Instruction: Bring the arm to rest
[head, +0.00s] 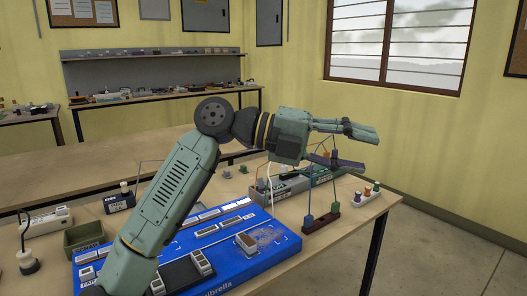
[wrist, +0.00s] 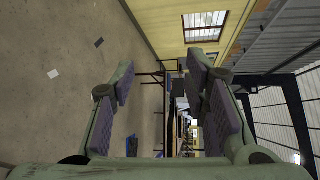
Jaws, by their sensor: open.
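My gripper (head: 357,147) is in the head view, raised above the right part of the workbench (head: 338,241). Its fingers point to the right and are spread apart with nothing between them. My green arm rises from the bottom of the head view, bends at a dark round joint and reaches right. In the wrist view my gripper (wrist: 160,85) shows two open fingers with purple pads and a clear gap. Through that gap the room appears turned sideways, with floor, wall and window.
A blue board (head: 262,260) with several modules lies on the bench under my arm. A grey-green unit (head: 297,184), a dark red block (head: 321,222) with wires and a white terminal strip (head: 367,198) stand below my gripper. A green tray (head: 84,236) is at left.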

